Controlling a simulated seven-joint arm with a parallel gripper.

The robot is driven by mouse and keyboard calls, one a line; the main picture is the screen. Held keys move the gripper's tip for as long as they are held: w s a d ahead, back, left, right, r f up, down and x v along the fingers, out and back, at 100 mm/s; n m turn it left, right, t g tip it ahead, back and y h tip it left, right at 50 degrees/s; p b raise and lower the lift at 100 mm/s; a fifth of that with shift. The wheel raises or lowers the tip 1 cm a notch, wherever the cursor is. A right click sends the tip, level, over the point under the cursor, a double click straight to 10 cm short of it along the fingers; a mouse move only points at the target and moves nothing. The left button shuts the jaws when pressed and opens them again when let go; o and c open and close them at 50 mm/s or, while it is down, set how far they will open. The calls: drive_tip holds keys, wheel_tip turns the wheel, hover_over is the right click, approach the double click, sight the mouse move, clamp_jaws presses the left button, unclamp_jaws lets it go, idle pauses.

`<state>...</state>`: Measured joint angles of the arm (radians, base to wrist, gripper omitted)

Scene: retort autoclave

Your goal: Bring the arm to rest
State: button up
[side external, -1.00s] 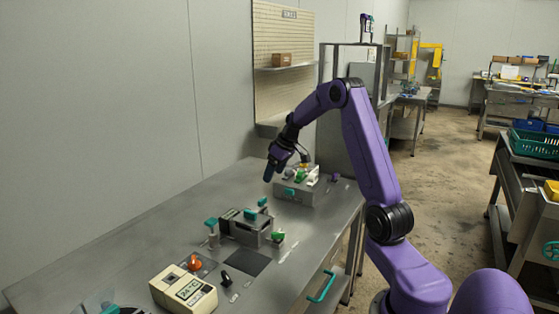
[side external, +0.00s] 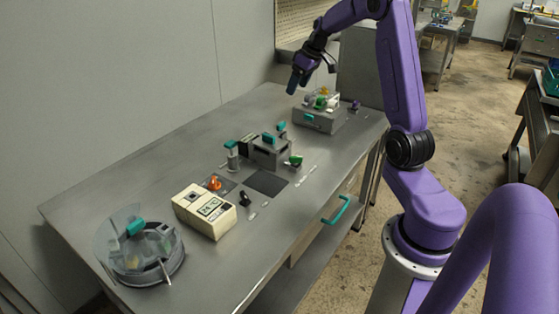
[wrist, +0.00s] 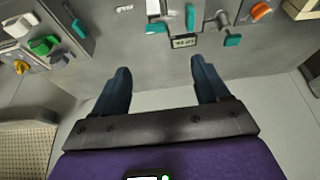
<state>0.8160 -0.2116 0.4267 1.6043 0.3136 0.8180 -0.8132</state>
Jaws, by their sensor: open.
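My purple arm reaches over the steel bench (side external: 130,170) from the right. My gripper (side external: 297,84) hangs in free air above the far part of the bench, pointing down, left of and above the grey box with coloured knobs (side external: 318,120). In the wrist view my gripper (wrist: 161,68) has its two dark fingers well apart with nothing between them.
A grey fixture with teal handles (side external: 268,153) stands mid-bench. Nearer are a cream meter (side external: 205,212), an orange knob (side external: 214,183) and a round vessel with a clear lid (side external: 145,255). A wall rises behind. A teal drawer handle (side external: 337,211) juts from the front.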

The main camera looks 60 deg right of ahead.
drive_tip(key=s+a+n+g+y, duration=0.1)
drive_tip(key=s+a+n, duration=0.25)
drive_tip(key=a, duration=1.15)
drive_tip(key=s+a+n+g+y, duration=0.15)
drive_tip(key=s+a, duration=0.35)
drive_tip(key=a, duration=1.1)
drive_tip(key=s+a+f+n+g+h, duration=0.1)
drive_tip(key=s+a+n, duration=0.2)
drive_tip(key=s, duration=0.9)
drive_tip(key=s+a+f+n+h, duration=0.1)
drive_tip(key=s+a+n, duration=0.2)
drive_tip(key=s, duration=0.9)
drive_tip(key=shift+s+a+f+n+g, duration=0.2)
drive_tip(key=shift+s+n+g, duration=0.15)
drive_tip(key=shift+n, duration=0.25)
drive_tip(key=shift+w, duration=0.1)
